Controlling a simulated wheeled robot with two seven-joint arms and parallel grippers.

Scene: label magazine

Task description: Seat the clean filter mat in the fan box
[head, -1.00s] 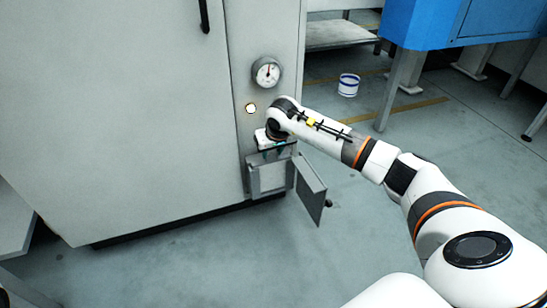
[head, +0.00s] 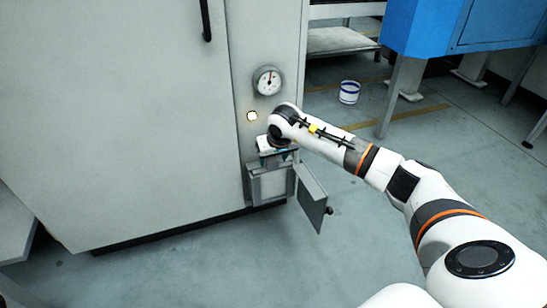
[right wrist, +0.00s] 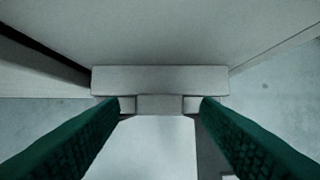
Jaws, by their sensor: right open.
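The fan box (head: 251,187) is a small grey frame low on the cabinet's right front, with its door (head: 312,197) swung open to the right. A pale panel (head: 270,182) shows inside the frame; I cannot tell for sure that it is the clean filter mat. My right gripper (head: 277,155) is at the top edge of the box, pointing down. In the right wrist view its green fingers (right wrist: 160,108) are spread either side of a small grey block below a wide grey bar (right wrist: 160,79), with a pale surface (right wrist: 158,135) beneath. My left gripper is not seen.
The large cabinet (head: 120,110) fills the left. A round gauge (head: 267,81) and a lit button (head: 252,116) sit above the box. A white bucket (head: 349,92) and a blue machine (head: 425,28) stand behind on the right. The floor before the cabinet is clear.

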